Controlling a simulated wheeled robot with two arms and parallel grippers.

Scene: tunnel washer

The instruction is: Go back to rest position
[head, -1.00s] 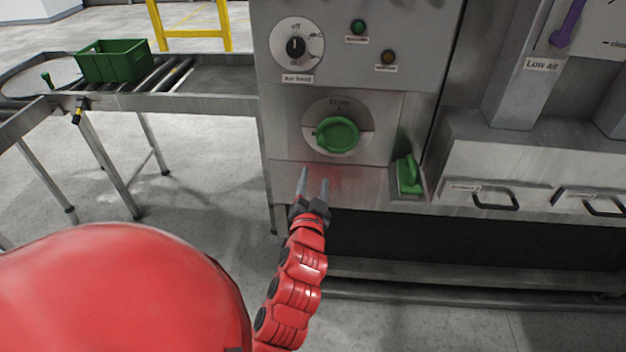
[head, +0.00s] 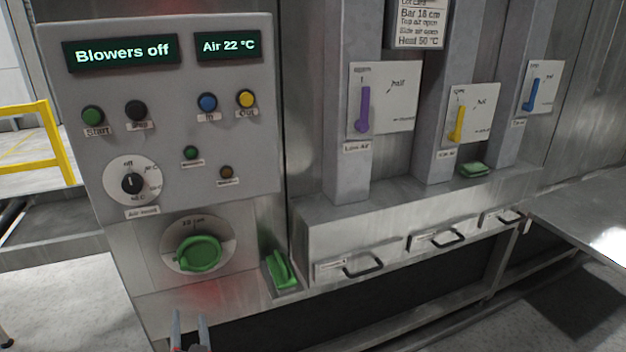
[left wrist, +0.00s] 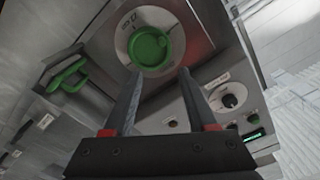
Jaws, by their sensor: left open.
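My left gripper (head: 190,328) shows at the bottom of the head view, below the large green knob (head: 198,253) on the grey control panel (head: 262,100). Its two fingers are apart with nothing between them. In the left wrist view the open fingers (left wrist: 158,90) point toward the panel, with the green knob (left wrist: 150,48) beyond their tips, apart from them. My right gripper is not in view.
A green handle (head: 282,270) is right of the knob. Drawers with black handles (head: 440,238) run along the machine front. Purple (head: 364,108), yellow (head: 457,125) and blue levers stand above. A yellow rail (head: 45,140) is at left. A metal table (head: 590,215) is at right.

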